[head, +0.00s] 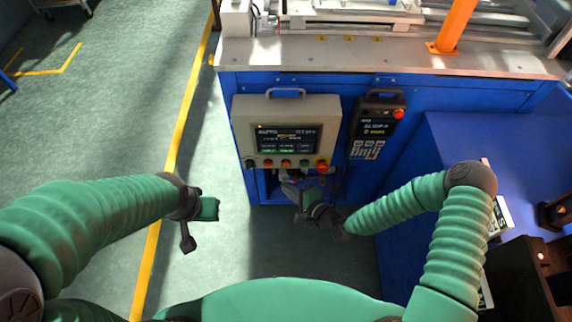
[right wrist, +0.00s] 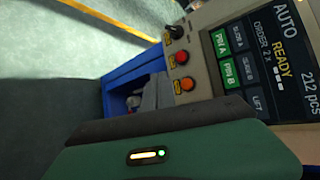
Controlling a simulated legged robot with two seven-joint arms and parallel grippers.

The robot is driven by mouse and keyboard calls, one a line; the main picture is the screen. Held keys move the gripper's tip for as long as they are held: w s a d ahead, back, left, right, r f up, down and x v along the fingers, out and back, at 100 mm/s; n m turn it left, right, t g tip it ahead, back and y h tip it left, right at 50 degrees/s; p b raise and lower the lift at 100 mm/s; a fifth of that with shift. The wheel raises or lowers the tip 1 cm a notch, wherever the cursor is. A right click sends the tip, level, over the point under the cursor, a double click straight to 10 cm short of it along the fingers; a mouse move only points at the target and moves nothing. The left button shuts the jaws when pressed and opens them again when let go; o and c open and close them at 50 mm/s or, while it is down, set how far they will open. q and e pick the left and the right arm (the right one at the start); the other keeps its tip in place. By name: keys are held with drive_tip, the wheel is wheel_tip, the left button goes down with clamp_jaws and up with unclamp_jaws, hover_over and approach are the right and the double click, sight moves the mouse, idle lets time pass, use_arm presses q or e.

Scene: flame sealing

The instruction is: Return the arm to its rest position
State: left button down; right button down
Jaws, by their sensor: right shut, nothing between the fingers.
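My right arm comes in from the right in the head view, bent at the elbow. Its gripper (head: 303,208) is shut and empty, in front of the blue cabinet, just below the control panel (head: 238,128). In the right wrist view a green housing of mine fills the bottom, and the panel (right wrist: 213,88) is close by, turned on its side. My left arm reaches in from the left. Its gripper (head: 188,243) hangs over the floor, apart from everything; its jaws are too dark to read.
A handheld pendant (head: 378,118) with a red button hangs right of the panel on the blue cabinet (head: 440,95). A metal worktop (head: 350,60) with an orange post (head: 455,25) lies above. A blue surface (head: 455,150) stands at right. Open green floor (head: 110,120) lies left.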

idle(0.3)
drive_tip(key=s+d+r+n+g+h, duration=0.2)
drive_tip(key=s+d+r+n+h, duration=0.15)
drive_tip(key=d, duration=0.25)
drive_tip(key=s+d+r+n+g+h, duration=0.2)
drive_tip(key=s+d+n, duration=0.1)
drive_tip(key=d+n, duration=0.2)
drive_tip(key=s+d+r+n+g+h, duration=0.2)
drive_tip(key=s+d+r+n, duration=0.15)
drive_tip(key=d, duration=0.25)
drive_tip(key=s+d+r+n+p, duration=0.1)
drive_tip(key=s+r+p, duration=0.1)
drive_tip(key=r+p, duration=0.4)
drive_tip(key=s+r+g+p, duration=0.1)
drive_tip(key=s+r+p, duration=0.1)
drive_tip(key=r+p, duration=0.5)
wheel_tip(320, 180, up, 6)
drive_tip(key=shift+s+d+r+n+h, duration=0.1)
drive_tip(key=shift+s+d+n+h, duration=0.3)
drive_tip(key=shift+h, duration=0.05)
